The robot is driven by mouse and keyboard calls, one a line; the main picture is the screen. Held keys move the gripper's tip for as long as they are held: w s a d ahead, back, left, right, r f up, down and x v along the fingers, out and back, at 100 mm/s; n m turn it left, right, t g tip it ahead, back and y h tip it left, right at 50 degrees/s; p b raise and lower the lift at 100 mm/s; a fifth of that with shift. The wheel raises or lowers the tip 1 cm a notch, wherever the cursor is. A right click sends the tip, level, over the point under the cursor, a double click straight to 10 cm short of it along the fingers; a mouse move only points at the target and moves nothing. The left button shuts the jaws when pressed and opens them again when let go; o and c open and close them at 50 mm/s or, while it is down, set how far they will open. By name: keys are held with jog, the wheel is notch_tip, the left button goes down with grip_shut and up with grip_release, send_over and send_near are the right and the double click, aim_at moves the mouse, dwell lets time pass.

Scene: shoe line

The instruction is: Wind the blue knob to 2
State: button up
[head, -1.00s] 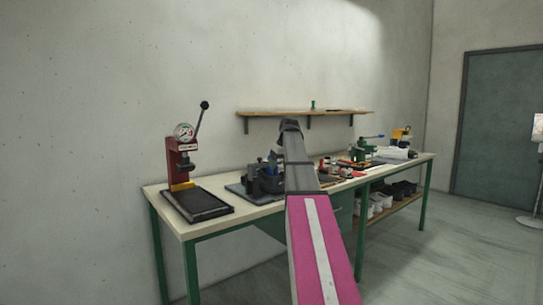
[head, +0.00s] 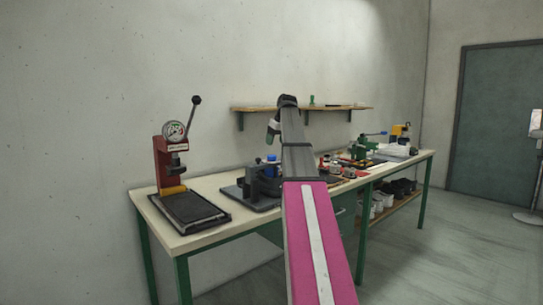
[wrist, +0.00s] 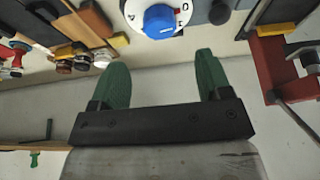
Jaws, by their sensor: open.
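The blue knob (wrist: 158,21) sits on a white dial face at the top of the wrist view, partly cut off by the frame edge. A pale mark shows on the knob, and dark marks and a small red mark on the dial; I cannot read the setting. In the head view the knob (head: 271,158) stands on a dark fixture (head: 256,184) on the bench. My gripper (wrist: 161,60) has two green fingers, spread wide and empty, apart from the knob. In the head view my gripper (head: 272,131) hangs above the knob, partly hidden by my arm.
A red press (head: 168,160) with a lever and black tray (head: 188,207) stands at the bench's left end. A green tool (head: 362,148) and small items crowd the right. A wooden shelf (head: 240,109) is on the wall behind.

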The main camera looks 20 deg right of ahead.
aim_at(272, 156)
jog(key=x, duration=0.7)
jog(key=shift+w+f, duration=0.15)
jog(key=shift+f, duration=0.25)
jog(key=c, duration=0.9)
